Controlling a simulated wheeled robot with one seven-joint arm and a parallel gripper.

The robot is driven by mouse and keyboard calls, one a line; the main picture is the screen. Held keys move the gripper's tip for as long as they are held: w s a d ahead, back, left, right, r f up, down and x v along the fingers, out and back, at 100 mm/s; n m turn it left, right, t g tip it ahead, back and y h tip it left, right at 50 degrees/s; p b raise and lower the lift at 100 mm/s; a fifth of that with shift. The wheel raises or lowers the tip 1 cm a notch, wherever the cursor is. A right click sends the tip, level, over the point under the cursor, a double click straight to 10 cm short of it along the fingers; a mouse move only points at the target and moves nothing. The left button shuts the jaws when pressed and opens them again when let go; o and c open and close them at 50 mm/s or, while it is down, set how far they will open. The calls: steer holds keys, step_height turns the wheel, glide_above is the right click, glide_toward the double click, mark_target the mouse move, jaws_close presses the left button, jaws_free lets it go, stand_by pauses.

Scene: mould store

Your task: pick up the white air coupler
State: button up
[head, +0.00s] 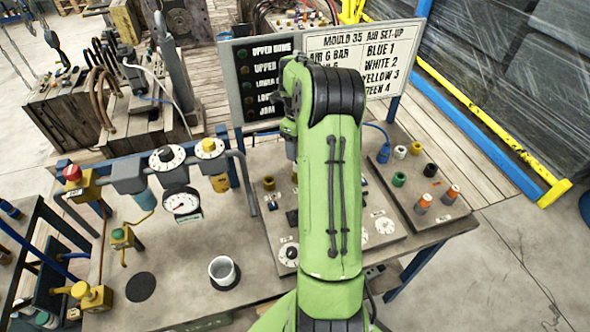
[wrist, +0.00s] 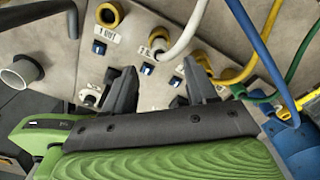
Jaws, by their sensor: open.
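In the wrist view, a white hose (wrist: 187,30) runs down to a white end (wrist: 162,54) at a port of a grey panel, near a label that seems to start with 2. Whether it is fully seated there I cannot tell. My gripper (wrist: 158,78) is open, its two dark fingers apart and pointing at the panel just below this white end, with nothing between them. In the head view my arm hides the gripper and much of the panel. A small white ring-shaped piece (head: 400,152) stands on the right-hand plate, right of my arm.
A yellow hose (wrist: 235,77), a green hose (wrist: 262,98) and a blue hose (wrist: 252,35) crowd the panel's right. An empty yellow port (wrist: 108,15) is at upper left. A white cup (head: 222,270) and a gauge (head: 182,203) stand left of my arm. A sign (head: 385,50) pairs white with 2.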

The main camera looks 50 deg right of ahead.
step_height(320, 180, down, 8)
steer(key=shift+a+r, duration=0.1)
jaws_close()
stand_by(0.4)
